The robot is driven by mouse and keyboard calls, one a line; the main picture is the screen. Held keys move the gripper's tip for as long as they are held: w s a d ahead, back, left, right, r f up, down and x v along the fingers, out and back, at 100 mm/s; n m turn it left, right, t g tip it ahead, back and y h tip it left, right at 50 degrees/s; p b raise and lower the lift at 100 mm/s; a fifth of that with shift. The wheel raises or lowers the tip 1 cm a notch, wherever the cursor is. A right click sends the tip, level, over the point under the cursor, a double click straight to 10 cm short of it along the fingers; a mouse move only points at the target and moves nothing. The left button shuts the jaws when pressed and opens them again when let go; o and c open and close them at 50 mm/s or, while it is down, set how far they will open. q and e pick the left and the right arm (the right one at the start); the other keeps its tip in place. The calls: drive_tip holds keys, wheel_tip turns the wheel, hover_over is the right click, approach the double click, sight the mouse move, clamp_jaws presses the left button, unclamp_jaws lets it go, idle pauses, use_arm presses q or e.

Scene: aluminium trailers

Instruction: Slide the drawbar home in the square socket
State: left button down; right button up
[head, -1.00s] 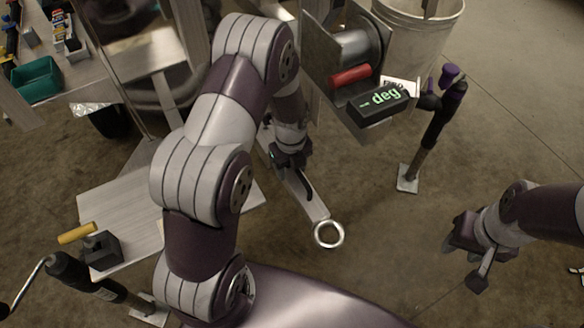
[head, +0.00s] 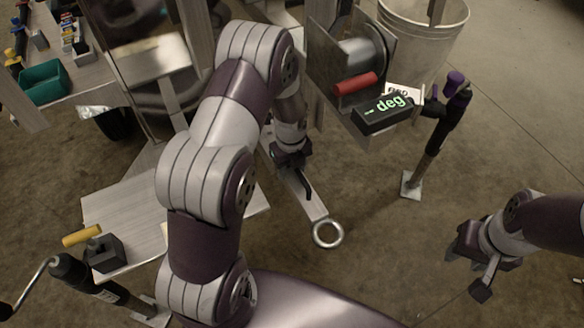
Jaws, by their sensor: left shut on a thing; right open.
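The drawbar (head: 314,207) is a flat aluminium bar with a ring eye (head: 328,233) at its near end. My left gripper (head: 294,165) is shut on the drawbar behind the ring. The bar's far end and the square socket are hidden behind my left arm, so I cannot tell how far the bar is in. My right gripper (head: 468,272) is open and empty over the floor at the lower right.
A winch with a red grip (head: 354,83) and a black "deg" display (head: 382,112) stand above right of the drawbar. A jack leg (head: 433,145) and a bucket (head: 425,40) are further right. A yellow-handled block (head: 104,252) sits on the plate at left. Floor between the grippers is clear.

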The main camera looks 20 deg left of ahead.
use_arm(q)
drive_tip(key=shift+w+a+r, duration=0.1)
drive_tip(key=shift+w+a, duration=0.2)
drive_tip(key=shift+a, duration=0.1)
drive_tip(key=shift+c, duration=2)
unclamp_jaws()
drive_tip(key=shift+o, duration=0.4)
drive_tip(key=shift+s, duration=0.1)
wheel_tip(320, 180, up, 12)
drive_tip(key=p, duration=0.5)
drive_tip(key=shift+r, duration=0.3)
